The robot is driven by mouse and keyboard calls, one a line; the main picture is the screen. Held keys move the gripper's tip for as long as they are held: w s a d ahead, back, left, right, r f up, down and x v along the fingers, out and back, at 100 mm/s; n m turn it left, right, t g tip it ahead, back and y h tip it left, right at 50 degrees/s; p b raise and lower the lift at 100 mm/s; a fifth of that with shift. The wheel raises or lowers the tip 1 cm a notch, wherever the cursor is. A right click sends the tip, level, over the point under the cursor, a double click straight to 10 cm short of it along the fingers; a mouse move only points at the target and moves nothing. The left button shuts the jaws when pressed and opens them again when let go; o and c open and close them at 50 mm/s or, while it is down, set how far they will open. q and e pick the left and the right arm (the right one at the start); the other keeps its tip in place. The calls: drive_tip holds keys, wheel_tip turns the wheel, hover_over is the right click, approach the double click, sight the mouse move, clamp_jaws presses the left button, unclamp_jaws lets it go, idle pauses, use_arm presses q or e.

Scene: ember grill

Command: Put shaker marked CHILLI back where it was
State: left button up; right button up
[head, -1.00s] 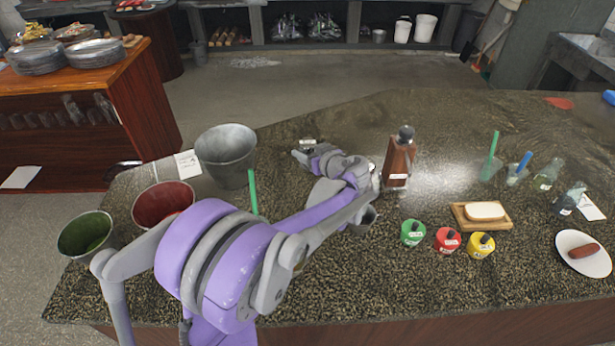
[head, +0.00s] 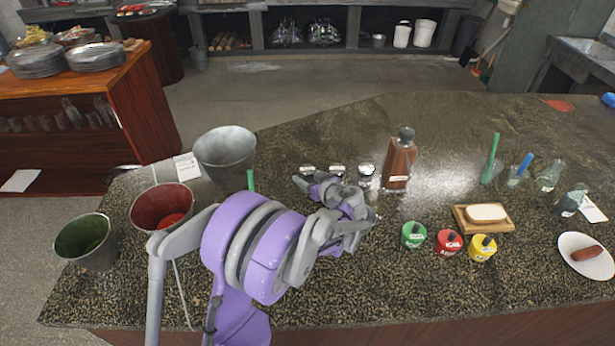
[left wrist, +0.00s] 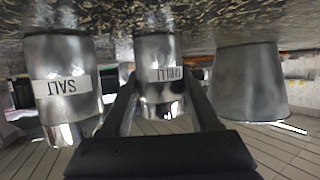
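The shaker marked CHILLI (left wrist: 160,85) is a small metal cylinder with a white label, between the two fingers of my left gripper (left wrist: 160,78), which appear to touch its sides. The wrist picture is upside down; the shaker's base looks at or very near the counter. In the head view it is the leftmost (head: 307,169) of three shakers in a row, with my left gripper (head: 301,181) low at its near side. The shaker marked SALT (left wrist: 68,85) stands beside it, the middle one (head: 337,170) in the head view. My right gripper is out of view.
A third shaker (head: 366,173) and a brown bottle (head: 398,162) stand to the right. A grey metal bucket (head: 225,155) is on the left, with red (head: 160,207) and green (head: 84,240) buckets nearer. Three coloured pots, green (head: 413,235), red (head: 448,242) and yellow (head: 482,247), stand front right.

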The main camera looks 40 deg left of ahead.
use_arm(q)
drive_tip(key=shift+o, duration=0.5)
drive_tip(key=shift+d+r, duration=0.1)
drive_tip(key=shift+r, duration=0.1)
drive_tip(key=v, duration=1.2)
